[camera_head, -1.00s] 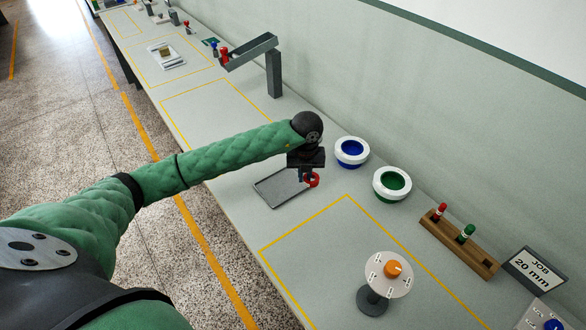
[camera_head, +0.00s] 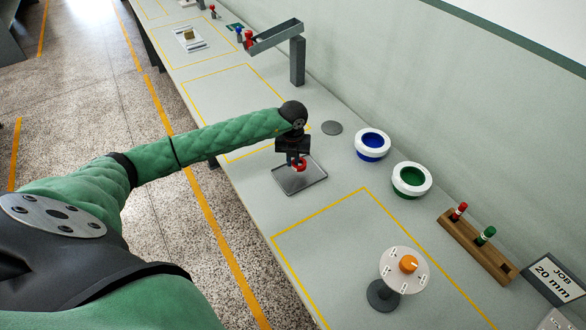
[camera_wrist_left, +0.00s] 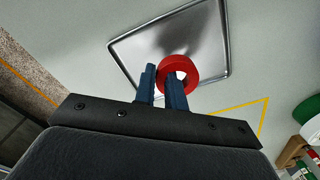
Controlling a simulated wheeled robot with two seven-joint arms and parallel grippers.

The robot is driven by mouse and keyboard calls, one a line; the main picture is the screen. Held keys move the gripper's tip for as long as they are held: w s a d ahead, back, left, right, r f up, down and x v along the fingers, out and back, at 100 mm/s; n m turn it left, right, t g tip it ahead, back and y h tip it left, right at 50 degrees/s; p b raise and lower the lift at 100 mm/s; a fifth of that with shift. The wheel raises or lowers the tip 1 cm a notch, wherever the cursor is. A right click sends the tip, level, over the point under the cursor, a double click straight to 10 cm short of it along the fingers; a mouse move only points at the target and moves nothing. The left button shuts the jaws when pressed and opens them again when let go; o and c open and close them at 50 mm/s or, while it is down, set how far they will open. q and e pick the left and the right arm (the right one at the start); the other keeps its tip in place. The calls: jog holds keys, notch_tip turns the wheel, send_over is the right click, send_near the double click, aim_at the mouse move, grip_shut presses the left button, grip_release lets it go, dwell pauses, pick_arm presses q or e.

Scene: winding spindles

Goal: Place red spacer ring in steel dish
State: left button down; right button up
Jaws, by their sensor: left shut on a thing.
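The red spacer ring (camera_head: 300,164) is held in my left gripper (camera_head: 297,162), above the far part of the steel dish. The steel dish (camera_head: 296,187) is a shallow square tray with a raised rim on the bench. In the left wrist view, the blue fingers of my left gripper (camera_wrist_left: 163,85) are shut on the wall of the red ring (camera_wrist_left: 178,71). One finger passes in front of the ring's hole. The dish (camera_wrist_left: 136,50) shows behind the ring; the exact gap between ring and dish cannot be told. My right gripper is not in view.
A blue-lined bowl (camera_head: 372,145) and a green-lined bowl (camera_head: 411,180) stand to the right of the dish. A dial with an orange knob (camera_head: 408,264) and a wooden peg block (camera_head: 476,247) are nearer. A flat grey disc (camera_head: 332,128) lies behind.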

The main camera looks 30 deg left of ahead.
aim_at(293, 162)
pick_arm(q)
jog(key=shift+f, duration=0.5)
notch_tip(293, 162, down, 3)
jog(key=shift+b, duration=0.55)
jog(key=shift+f, duration=0.1)
jog(key=c, duration=1.5)
grip_release()
jog(key=shift+o, duration=0.2)
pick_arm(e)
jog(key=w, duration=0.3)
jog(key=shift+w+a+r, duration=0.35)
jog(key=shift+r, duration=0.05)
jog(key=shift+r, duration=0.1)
